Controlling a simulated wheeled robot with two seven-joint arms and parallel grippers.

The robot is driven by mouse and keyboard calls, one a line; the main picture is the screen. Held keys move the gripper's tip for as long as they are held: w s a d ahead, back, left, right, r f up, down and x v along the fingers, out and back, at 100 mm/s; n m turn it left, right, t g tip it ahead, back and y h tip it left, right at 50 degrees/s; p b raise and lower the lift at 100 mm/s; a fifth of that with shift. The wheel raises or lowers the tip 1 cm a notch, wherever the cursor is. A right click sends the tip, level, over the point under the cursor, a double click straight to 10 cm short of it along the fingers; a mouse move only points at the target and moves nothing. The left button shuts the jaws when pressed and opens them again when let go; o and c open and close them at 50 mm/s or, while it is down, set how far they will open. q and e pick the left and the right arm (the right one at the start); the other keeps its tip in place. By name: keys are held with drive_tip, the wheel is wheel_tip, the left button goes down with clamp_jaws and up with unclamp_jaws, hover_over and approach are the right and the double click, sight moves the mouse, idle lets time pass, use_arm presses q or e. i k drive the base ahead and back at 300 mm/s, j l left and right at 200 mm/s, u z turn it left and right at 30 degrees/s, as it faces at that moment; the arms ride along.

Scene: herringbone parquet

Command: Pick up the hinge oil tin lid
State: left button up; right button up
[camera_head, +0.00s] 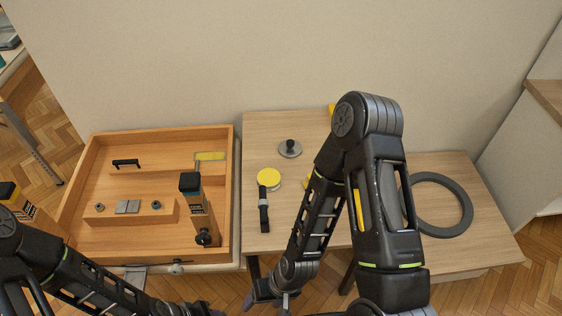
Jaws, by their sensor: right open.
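A round grey lid with a black knob (290,149) lies flat on the light wooden table (270,126), near the back wall. It looks like the tin lid, but no label is readable. A yellow disc (268,178) lies nearer, beside the top of a black-handled tool (264,208). My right gripper (268,299) is open and empty at the bottom of the view, in front of the table and well apart from the lid. My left gripper (198,311) is at the bottom edge, mostly cut off, so its jaws cannot be judged.
A grey ring (468,212) lies at right. My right arm hides the table's middle and parts of yellow objects.

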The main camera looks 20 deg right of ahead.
sight(290, 149)
drive_tip(key=l+u, duration=0.4)
drive_tip(key=l, duration=0.15)
drive_tip(key=k+l+u, duration=0.15)
drive_tip(key=l+u, duration=0.2)
drive_tip(key=l, duration=0.15)
